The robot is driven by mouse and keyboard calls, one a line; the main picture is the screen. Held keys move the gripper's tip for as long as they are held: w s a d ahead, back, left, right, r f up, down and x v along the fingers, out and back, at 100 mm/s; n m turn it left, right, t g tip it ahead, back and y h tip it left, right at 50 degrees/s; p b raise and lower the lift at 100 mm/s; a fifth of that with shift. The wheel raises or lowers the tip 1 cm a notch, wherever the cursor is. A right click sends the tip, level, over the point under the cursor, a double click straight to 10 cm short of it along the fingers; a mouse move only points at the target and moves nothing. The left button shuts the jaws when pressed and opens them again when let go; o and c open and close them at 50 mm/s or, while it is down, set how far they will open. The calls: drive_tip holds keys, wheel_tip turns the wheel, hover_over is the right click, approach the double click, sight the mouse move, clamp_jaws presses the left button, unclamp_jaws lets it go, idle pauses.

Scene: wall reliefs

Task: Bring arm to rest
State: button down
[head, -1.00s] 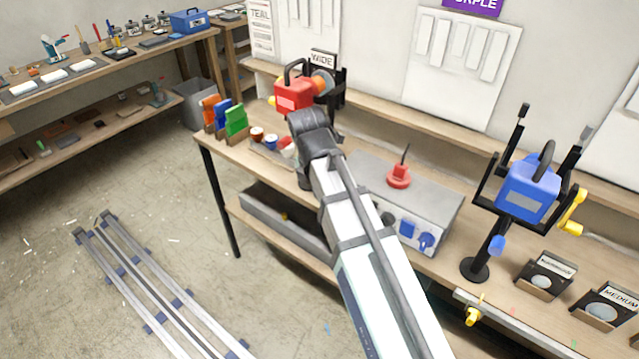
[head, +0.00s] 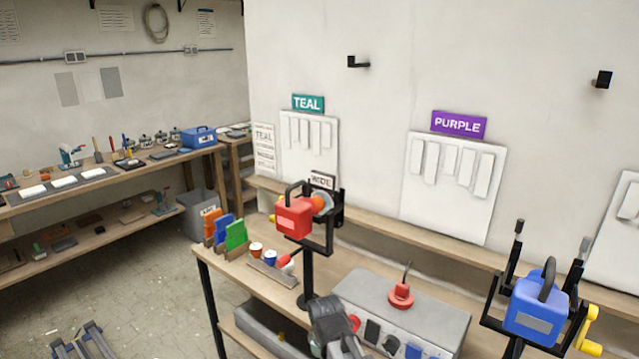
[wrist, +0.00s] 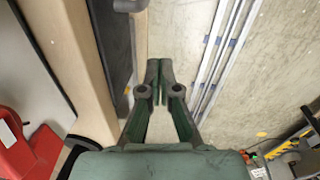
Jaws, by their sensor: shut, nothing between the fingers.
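My gripper (wrist: 159,82) shows in the wrist view with its two dark green fingers together and nothing between them. It points down past the wooden bench edge, over the concrete floor. In the head view, the dark joint of my arm (head: 336,326) shows at the bottom, in front of the grey control box; the fingers cannot be made out there.
The workbench (head: 228,272) carries a red device (head: 296,218) on a stand, a grey control box (head: 440,325) with a red plug (head: 401,296), and a blue device (head: 536,308) in a fork. Floor rails (wrist: 222,55) run right of my fingers.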

drive_tip(key=s+d+f+m+g+b, duration=0.1)
drive_tip(key=s+d+f+m+g, duration=0.35)
drive_tip(key=s+f, duration=0.85)
drive_tip(key=s+d+f+m+g, duration=0.1)
drive_tip(key=s+d+f+m, duration=0.55)
drive_tip(key=s+f, duration=0.6)
drive_tip(key=s+d+f+g, duration=0.2)
drive_tip(key=s+d+f, duration=0.1)
drive_tip(key=s+f, duration=0.6)
drive_tip(key=s, duration=0.3)
drive_tip(key=shift+d+m+g+y+b, duration=0.3)
drive_tip(key=shift+d+g, duration=0.05)
